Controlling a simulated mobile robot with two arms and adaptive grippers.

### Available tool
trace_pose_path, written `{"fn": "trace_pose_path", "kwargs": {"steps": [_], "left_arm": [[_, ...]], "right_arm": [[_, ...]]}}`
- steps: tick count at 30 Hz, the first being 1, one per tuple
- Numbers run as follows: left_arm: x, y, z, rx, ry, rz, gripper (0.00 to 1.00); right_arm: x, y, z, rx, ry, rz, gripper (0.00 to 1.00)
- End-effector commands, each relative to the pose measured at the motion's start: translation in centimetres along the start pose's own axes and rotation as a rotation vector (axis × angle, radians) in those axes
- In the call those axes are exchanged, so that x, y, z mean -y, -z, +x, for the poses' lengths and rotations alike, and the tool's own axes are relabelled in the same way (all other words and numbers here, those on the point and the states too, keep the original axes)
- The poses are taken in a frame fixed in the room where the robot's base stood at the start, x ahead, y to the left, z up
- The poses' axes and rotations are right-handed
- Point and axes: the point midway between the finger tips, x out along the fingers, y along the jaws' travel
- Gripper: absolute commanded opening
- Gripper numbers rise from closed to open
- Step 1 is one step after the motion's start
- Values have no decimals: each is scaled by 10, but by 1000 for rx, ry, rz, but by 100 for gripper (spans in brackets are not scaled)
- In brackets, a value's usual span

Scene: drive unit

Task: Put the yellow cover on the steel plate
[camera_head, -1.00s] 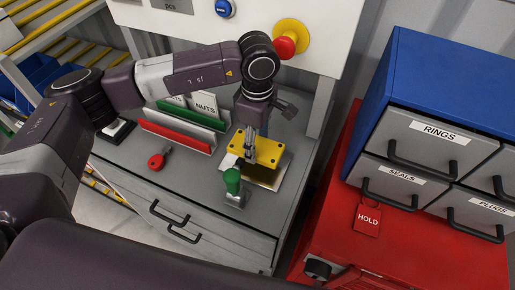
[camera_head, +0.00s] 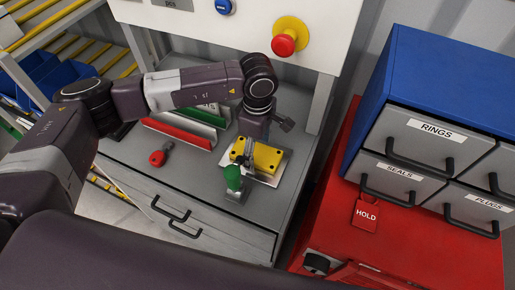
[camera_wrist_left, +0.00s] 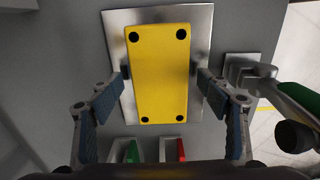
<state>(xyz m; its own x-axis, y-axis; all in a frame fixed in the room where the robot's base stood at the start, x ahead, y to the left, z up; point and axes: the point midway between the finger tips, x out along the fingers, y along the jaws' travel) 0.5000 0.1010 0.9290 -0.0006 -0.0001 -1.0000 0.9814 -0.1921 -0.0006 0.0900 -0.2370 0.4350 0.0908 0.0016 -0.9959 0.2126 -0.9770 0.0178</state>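The yellow cover (camera_head: 267,158), a flat block with dark holes near its corners, lies level over the steel plate (camera_head: 284,166) on the grey bench. In the left wrist view the cover (camera_wrist_left: 160,80) sits within the plate's width (camera_wrist_left: 115,40), its lower end close to the plate's lower edge. I cannot tell whether a small gap remains between them. My left gripper (camera_head: 252,158) points down over the cover. In the left wrist view its fingertips (camera_wrist_left: 160,74) close on the cover's two long sides. My right gripper is not in view.
A green-handled clamp (camera_head: 233,180) stands right beside the cover. A red-handled tool (camera_head: 160,157) and red (camera_head: 178,133) and green holders lie left. A red emergency button (camera_head: 284,45) is on the panel above. A red cabinet (camera_head: 400,240) with drawers stands right.

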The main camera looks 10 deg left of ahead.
Motion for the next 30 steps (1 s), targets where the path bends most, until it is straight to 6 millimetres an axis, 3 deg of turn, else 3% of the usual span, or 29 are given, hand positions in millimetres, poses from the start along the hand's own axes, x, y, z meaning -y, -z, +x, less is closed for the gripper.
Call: {"fn": "trace_pose_path", "kwargs": {"steps": [11,24,30], "left_arm": [[-1,0,-7,0,-3,0,70],[-1,0,-94,-1,-4,2,70],[0,0,-118,0,-2,0,70]], "right_arm": [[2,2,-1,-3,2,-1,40],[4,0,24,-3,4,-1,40],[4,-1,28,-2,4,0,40]]}}
